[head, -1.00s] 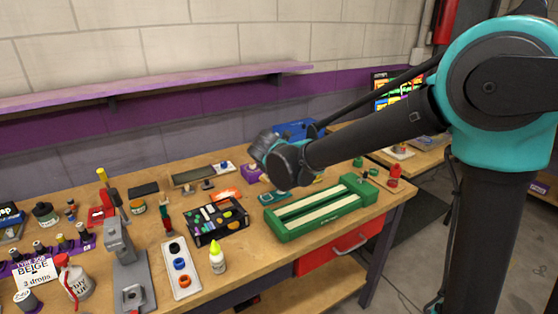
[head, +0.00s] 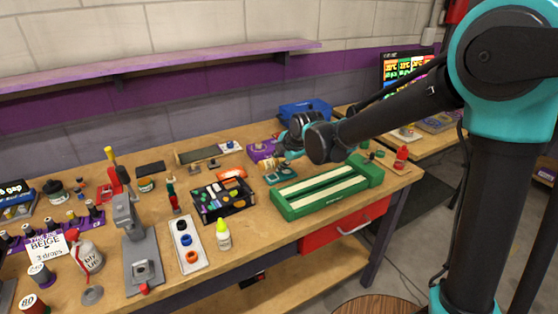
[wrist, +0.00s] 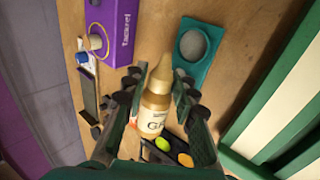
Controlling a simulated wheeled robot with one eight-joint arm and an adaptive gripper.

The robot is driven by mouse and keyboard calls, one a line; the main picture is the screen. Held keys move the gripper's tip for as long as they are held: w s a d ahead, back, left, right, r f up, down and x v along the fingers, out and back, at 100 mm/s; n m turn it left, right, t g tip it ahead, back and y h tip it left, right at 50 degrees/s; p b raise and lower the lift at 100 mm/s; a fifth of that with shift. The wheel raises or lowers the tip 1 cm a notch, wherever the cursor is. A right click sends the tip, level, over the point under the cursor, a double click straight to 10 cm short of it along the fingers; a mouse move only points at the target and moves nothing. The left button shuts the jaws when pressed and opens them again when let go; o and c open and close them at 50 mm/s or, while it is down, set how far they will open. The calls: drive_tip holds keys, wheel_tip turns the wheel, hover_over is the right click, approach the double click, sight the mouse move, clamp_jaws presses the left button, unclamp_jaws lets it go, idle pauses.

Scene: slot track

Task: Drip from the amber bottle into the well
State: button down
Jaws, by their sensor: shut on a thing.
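The amber bottle (wrist: 153,110) is between the fingers of my gripper (wrist: 158,88) in the wrist view. Its tapered nozzle points toward the top of that picture, and part of its label shows. My gripper is shut on it. The well is a round grey recess in a small teal block (wrist: 192,48), just beyond the nozzle in the wrist view. In the head view the teal block (head: 284,174) sits on the bench, with my gripper (head: 278,157) above and behind it. I see no drop, and cannot tell how far the nozzle is above the block.
A purple box (wrist: 112,35) with a knob stands left of the well. A green slotted track (head: 328,190) lies to the right. A black tray of coloured pieces (head: 222,199) is in front and left. A yellow-capped bottle (head: 223,238) stands near the bench's front edge.

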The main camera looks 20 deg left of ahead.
idle(0.5)
drive_tip(key=shift+w+d+r+m+g+y, duration=0.1)
drive_tip(key=shift+r+m+g+y, duration=0.25)
drive_tip(key=shift+g+y, duration=0.25)
drive_tip(key=shift+r+m+g+y, duration=0.15)
drive_tip(key=shift+m+g+y, duration=0.1)
drive_tip(key=shift+g+y, duration=0.2)
idle(2.0)
drive_tip(key=shift+s+n+t+h, duration=0.25)
drive_tip(key=shift+n+t+h, duration=0.15)
drive_tip(key=shift+t+h, duration=0.15)
drive_tip(key=shift+w+n+t+h, duration=0.15)
drive_tip(key=shift+n+t+h, duration=0.25)
drive_tip(key=shift+t+h, duration=0.45)
